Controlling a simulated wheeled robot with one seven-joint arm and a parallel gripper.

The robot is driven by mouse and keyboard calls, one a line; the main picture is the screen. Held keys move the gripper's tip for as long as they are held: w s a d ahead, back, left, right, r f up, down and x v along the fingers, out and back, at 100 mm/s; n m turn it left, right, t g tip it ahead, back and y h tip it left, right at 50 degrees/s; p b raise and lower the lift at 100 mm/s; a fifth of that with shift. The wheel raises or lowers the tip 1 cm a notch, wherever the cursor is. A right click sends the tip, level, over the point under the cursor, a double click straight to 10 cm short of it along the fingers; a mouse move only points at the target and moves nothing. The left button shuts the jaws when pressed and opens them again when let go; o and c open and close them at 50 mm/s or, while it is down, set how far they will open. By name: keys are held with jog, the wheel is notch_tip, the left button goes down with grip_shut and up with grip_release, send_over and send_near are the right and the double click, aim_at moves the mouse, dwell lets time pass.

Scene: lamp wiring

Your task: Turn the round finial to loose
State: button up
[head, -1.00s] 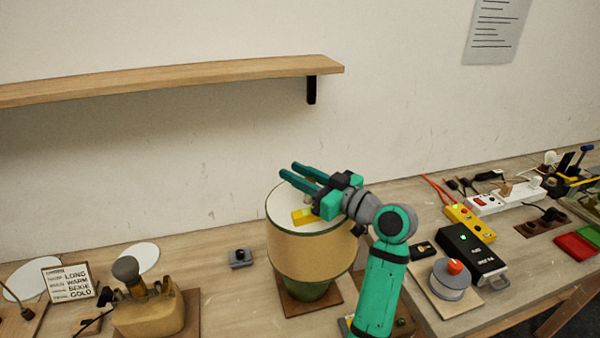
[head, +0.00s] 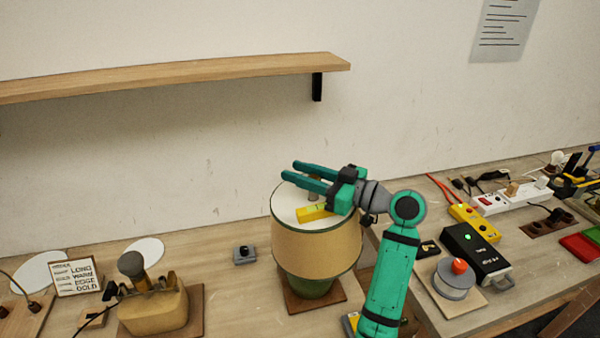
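A lamp with a tan drum shade (head: 315,253) and a green base (head: 310,288) stands upright near the table's middle. The shade has a pale round top. My gripper (head: 290,171) is over that top, fingers pointing left, with a gap between them. A small greyish piece, perhaps the finial (head: 313,189), shows at the shade's centre just below the fingers. It is mostly hidden, and I cannot tell its shape or whether the fingers touch it. A yellow block (head: 314,213) shows on the shade top in front of the fingers.
A wooden shelf (head: 180,78) is on the wall behind. Left are a small grey switch box (head: 244,254), a tan lamp base (head: 153,312) and a written card (head: 75,276). Right are a black box (head: 475,252), a grey disc with an orange knob (head: 454,280) and power strips.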

jog(key=shift+o, duration=0.9)
jog(key=v, duration=1)
jog(key=shift+s+d, duration=0.2)
jog(key=shift+d, duration=0.15)
jog(key=shift+w, duration=0.1)
